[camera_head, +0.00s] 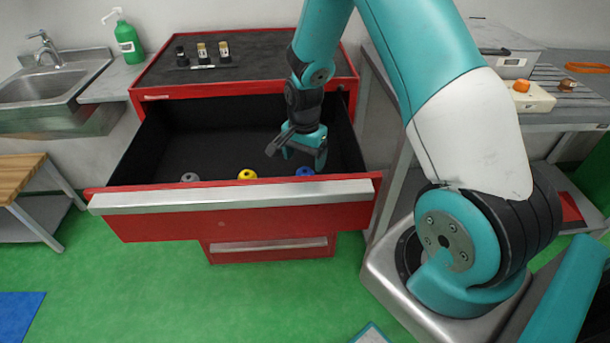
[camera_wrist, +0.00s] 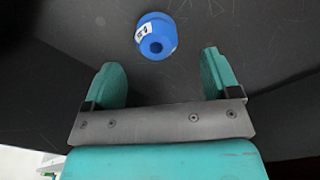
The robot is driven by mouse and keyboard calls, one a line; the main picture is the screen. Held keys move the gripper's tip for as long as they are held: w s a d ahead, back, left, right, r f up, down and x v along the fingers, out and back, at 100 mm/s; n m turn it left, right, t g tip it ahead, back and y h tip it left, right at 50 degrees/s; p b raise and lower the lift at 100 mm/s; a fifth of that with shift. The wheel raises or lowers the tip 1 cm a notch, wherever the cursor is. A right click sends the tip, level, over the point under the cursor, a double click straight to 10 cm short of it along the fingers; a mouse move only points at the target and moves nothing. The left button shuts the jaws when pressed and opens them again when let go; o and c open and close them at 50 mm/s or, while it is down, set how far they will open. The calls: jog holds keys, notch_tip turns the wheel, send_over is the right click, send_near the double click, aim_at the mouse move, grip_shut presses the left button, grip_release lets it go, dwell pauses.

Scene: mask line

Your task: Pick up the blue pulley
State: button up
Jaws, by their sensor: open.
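The blue pulley (camera_head: 305,171) lies in the open drawer, near its front wall and toward the right. In the wrist view the blue pulley (camera_wrist: 156,35) shows a dark centre hole and a white label. My gripper (camera_head: 304,157) is inside the drawer, above and a little behind the pulley in the head view. In the wrist view my gripper (camera_wrist: 162,75) is open and empty, and the pulley lies beyond its fingertips, roughly centred between them and apart from both.
A yellow pulley (camera_head: 247,174) and a grey pulley (camera_head: 190,177) lie to the left along the drawer front. The red drawer (camera_head: 240,215) has walls around my gripper. A bench (camera_head: 560,105) stands to the right.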

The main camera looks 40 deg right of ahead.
aim_at(305, 173)
jog(key=f, duration=0.5)
jog(key=shift+s+f+p, duration=0.15)
jog(key=shift+s+p, duration=0.05)
jog(key=shift+p, duration=0.15)
jog(key=c, duration=1)
